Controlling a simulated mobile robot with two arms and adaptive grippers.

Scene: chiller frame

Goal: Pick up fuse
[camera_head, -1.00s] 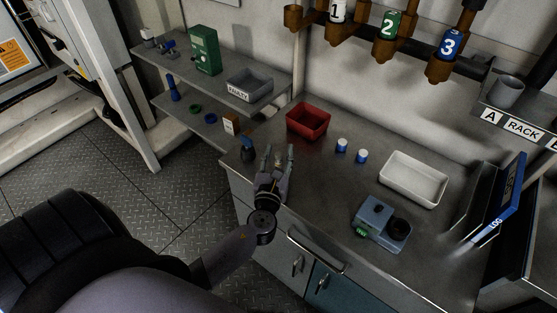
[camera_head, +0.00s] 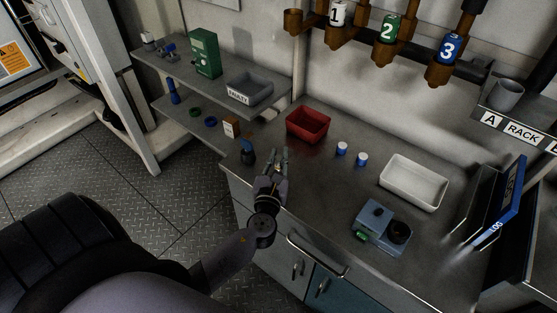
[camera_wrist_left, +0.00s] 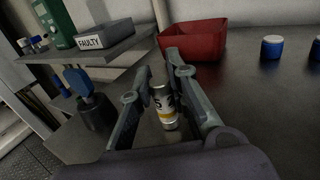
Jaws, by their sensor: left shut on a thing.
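The fuse (camera_wrist_left: 165,107), a small upright cylinder with a pale label and a yellow band, stands between the fingers of my left gripper (camera_wrist_left: 160,80) in the left wrist view. The gripper is shut on it. In the head view my left gripper (camera_head: 274,160) is over the left part of the metal counter, in front of the red bin (camera_head: 308,125). The fuse is hard to make out there, and I cannot tell whether its base touches the counter. My right gripper is not in view.
A dark pot with a blue handle (camera_head: 247,152) stands close left of the gripper. Two blue-and-white jars (camera_head: 342,148), a white tray (camera_head: 413,182) and a blue-grey device (camera_head: 381,226) are to the right. A grey FAULTY bin (camera_head: 249,87) is on the left shelf.

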